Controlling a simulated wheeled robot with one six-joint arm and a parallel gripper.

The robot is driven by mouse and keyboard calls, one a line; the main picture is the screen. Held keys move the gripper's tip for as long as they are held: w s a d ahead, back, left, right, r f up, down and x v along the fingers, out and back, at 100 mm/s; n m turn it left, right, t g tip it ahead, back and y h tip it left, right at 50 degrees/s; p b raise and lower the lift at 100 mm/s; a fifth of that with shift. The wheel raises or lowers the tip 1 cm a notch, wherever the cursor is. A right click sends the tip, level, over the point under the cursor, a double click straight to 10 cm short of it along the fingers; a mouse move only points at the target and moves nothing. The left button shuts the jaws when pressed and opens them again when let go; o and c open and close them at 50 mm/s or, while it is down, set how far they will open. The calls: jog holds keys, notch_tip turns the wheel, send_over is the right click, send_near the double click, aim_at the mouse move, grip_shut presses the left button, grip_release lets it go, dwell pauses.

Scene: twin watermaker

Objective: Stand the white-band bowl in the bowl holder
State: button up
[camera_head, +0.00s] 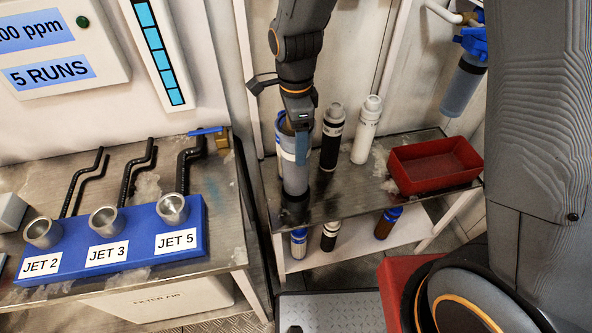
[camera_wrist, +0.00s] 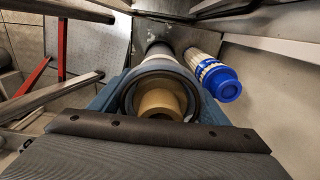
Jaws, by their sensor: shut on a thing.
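The white-band bowl (camera_head: 294,177) is a grey, upright cylinder with a pale band near its upper part. My gripper (camera_head: 299,128) is shut on its upper end from above. In the wrist view the bowl's dark round rim (camera_wrist: 135,100) sits between my blue fingers, with a tan round part inside it. A dark round base (camera_head: 293,213) shows under the bowl at the bench's left front; it may be the bowl holder. I cannot tell whether the bowl is seated in it or just above it.
A black cartridge (camera_head: 331,140) and a white cartridge (camera_head: 367,130) stand close right of the bowl. A blue-capped cartridge (camera_wrist: 221,82) is close beside it. A red tray (camera_head: 435,165) lies at the bench's right. The blue jet block (camera_head: 130,250) is on the left bench.

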notch_tip(320, 180, down, 7)
jog(key=p, duration=0.1)
dwell(0.4)
jog(key=o, duration=1.8)
jog(key=shift+f, duration=0.1)
notch_tip(320, 180, up, 12)
jog(key=shift+r+b, duration=0.2)
jog(key=shift+b, duration=0.8)
jog(key=shift+s+d+r+n+t, duration=0.15)
jog(key=shift+s+d+n, duration=1.5)
jog(key=shift+d+n, duration=1.15)
jog(key=shift+s+d+r+n+t, duration=0.1)
jog(key=shift+s+d+n, duration=1.5)
jog(key=shift+d+n, duration=1.2)
jog(key=shift+s+d+r+n+t, duration=0.15)
jog(key=shift+s+d+n, duration=1.85)
jog(key=shift+d, duration=1.3)
